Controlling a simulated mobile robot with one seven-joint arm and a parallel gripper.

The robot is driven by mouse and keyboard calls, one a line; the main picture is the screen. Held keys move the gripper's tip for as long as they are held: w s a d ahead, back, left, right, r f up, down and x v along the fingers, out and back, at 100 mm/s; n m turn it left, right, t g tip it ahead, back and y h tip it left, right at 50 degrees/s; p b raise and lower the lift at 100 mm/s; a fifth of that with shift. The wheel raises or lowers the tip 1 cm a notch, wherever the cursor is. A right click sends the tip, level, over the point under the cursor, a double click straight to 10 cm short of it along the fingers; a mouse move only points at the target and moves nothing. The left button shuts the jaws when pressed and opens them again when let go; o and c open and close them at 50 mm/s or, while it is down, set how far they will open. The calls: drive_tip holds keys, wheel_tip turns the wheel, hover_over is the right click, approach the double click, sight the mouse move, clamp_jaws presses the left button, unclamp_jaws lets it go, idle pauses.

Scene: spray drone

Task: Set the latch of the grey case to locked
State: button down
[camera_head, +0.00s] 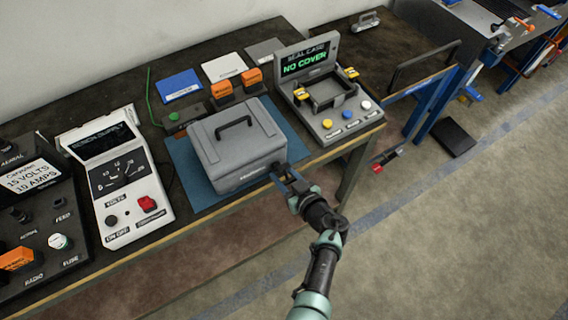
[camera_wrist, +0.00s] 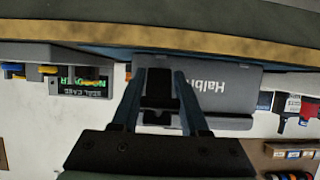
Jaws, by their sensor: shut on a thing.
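The grey case (camera_head: 238,150) stands lid shut on a blue mat (camera_head: 197,186) on the workbench, its black handle (camera_head: 234,125) on top. My gripper (camera_head: 281,174) reaches the right end of the case's front face. In the wrist view, which is upside down, the case (camera_wrist: 228,92) shows part of its lettering. The blue fingers of my gripper (camera_wrist: 162,78) are on either side of a dark part, which looks like the latch (camera_wrist: 160,90), and are shut on it. The fingers partly hide the latch, and I cannot tell whether it is set to locked.
A grey device with a "NO COVER" display (camera_head: 305,62) stands right of the case. A power supply (camera_head: 118,183) stands to the left. Orange-topped blocks (camera_head: 222,93) and flat blue, white and grey pieces lie behind.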

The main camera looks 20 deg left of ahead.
drive_tip(key=r+g+h+p, duration=0.1)
drive_tip(key=p, duration=0.2)
drive_tip(key=r+g+h+p, duration=0.1)
drive_tip(key=p, duration=0.3)
drive_tip(key=shift+w+a+r+h, duration=0.1)
drive_tip(key=shift+w+a+h, duration=0.05)
drive_tip(key=shift+a+h, duration=0.15)
drive_tip(key=shift+a+g+h+p, duration=0.1)
drive_tip(key=shift+g+h+p, duration=0.6)
drive_tip(key=shift+p, duration=0.1)
drive_tip(key=shift+a+g+h, duration=0.1)
drive_tip(key=shift+g+h, duration=0.3)
drive_tip(key=shift+h, duration=0.1)
drive_tip(key=shift+w+r+h, duration=0.1)
drive_tip(key=shift+r+h, duration=0.05)
drive_tip(key=shift+h, duration=0.15)
drive_tip(key=shift+c, duration=2)
unclamp_jaws()
drive_tip(key=shift+r, duration=0.15)
